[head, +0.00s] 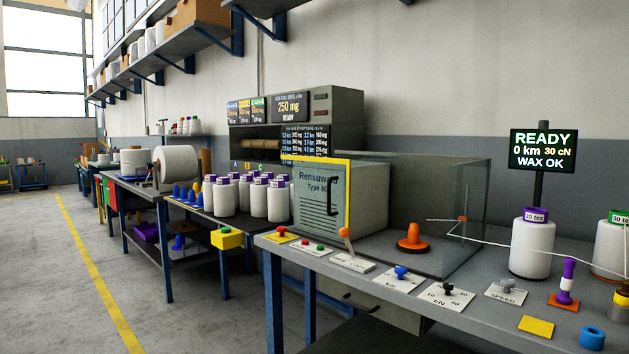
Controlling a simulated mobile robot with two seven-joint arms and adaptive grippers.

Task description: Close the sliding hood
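The sliding hood (318,207) is a clear, green-tinted panel with a yellow edge along its top and right side and a black handle (331,196). It stands at the left, in front of the machine body lettered "Rensuwald Type 60", which shows through it. To its right is a box-shaped space with a clear glass wall (466,220) at its right end. The yellow edge stands well apart from that wall. An orange knob-like part (411,240) sits between them, with no yellow edge in front of it. Neither of my grippers is in view.
Several control plates with knobs (400,278) line the bench front (430,305). A white bobbin (532,246) stands right of the glass, with a thread running past it. Several purple-topped bobbins (225,197) stand left of the hood. A ready screen (542,150) stands behind.

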